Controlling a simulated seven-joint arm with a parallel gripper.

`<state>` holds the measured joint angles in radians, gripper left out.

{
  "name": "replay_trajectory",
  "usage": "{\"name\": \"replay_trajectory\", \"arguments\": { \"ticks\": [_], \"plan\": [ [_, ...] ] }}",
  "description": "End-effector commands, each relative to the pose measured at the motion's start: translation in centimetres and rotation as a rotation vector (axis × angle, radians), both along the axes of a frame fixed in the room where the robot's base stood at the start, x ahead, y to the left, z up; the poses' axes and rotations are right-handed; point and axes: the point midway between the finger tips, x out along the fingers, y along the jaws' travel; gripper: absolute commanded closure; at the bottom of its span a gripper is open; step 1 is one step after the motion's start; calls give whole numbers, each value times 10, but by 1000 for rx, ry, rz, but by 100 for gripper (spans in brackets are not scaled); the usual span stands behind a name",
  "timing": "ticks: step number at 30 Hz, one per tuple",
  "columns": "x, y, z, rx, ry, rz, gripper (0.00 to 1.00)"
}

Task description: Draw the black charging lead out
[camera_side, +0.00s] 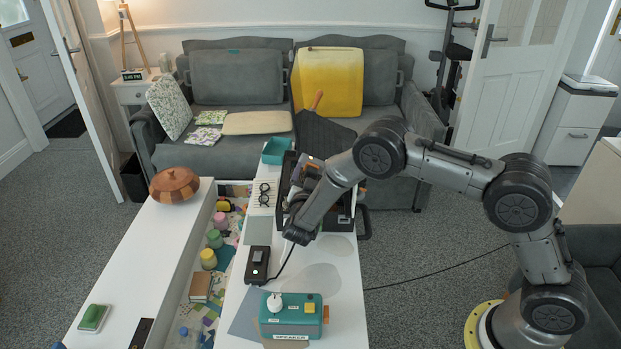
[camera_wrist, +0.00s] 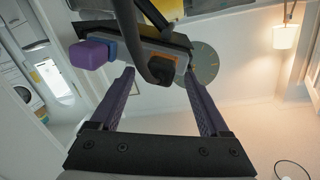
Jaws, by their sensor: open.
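In the wrist view, a dark, thick cable, which looks like the black charging lead (camera_wrist: 128,32), comes down from the top edge and curves to a black plug-like end (camera_wrist: 162,69) at a grey bar. My gripper (camera_wrist: 158,72) is open, with one finger on each side of this end; I cannot tell whether either finger touches anything. The bar also carries a purple block (camera_wrist: 90,54), a blue piece and an orange patch. In the side view my gripper (camera_side: 305,172) is at a black rack (camera_side: 343,212) on the white table, and my arm hides most of that spot.
A black socket box (camera_side: 257,262) with a thin black cord and a teal speaker box (camera_side: 291,318) stand on the white table (camera_side: 335,270) in front. Glasses (camera_side: 264,194) lie left of the rack, near a teal tray (camera_side: 276,150). An open drawer holds paint jars (camera_side: 208,258).

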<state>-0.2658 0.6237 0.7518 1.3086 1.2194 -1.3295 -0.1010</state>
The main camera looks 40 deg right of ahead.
Motion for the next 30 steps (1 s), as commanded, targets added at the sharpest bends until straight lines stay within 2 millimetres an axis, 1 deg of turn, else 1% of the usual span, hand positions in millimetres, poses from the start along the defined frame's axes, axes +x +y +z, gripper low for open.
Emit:
{"name": "replay_trajectory", "arguments": {
  "ticks": [5,6,11,12,14,18,19,20,21,23,27,30],
  "plan": [
    [0,0,0,0,0,0,20],
    [0,0,0,1,-1,0,28],
    [0,0,0,1,-1,0,56],
    [0,0,0,1,-1,0,64],
    [0,0,0,1,-1,0,74],
    [0,0,0,0,-1,1,100],
    [0,1,0,0,-1,1,100],
    [0,1,1,1,-2,1,56],
    [0,1,1,1,-2,1,64],
    [0,1,1,1,-2,1,74],
    [0,1,1,1,-2,2,100],
    [1,1,1,1,-2,2,100]
  ]
}}
